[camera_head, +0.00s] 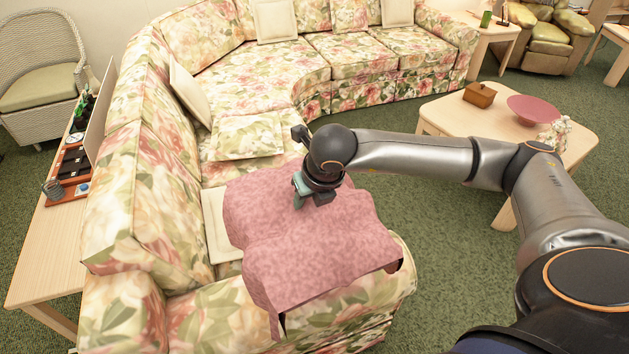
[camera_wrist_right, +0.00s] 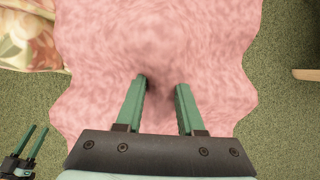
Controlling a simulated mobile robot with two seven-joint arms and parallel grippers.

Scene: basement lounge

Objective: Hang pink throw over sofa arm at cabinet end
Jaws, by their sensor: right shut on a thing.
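The pink throw (camera_head: 310,245) is spread over the near end of the floral sofa, across the seat and over the near sofa arm (camera_head: 225,322). Its near edge hangs a little down the arm's outer side. My right gripper (camera_head: 300,200) is shut on the throw near its far part. In the right wrist view, the throw (camera_wrist_right: 100,50) fills the middle, and the fingers of my right gripper (camera_wrist_right: 160,85) reach into a fold of it. My left gripper (camera_wrist_right: 32,142) shows in that view's lower left corner, fingers apart and empty. It is outside the head view.
A coffee table (camera_head: 460,115) with a pink bowl (camera_head: 533,109) and a wooden box (camera_head: 479,95) is at right. Green carpet between is clear.

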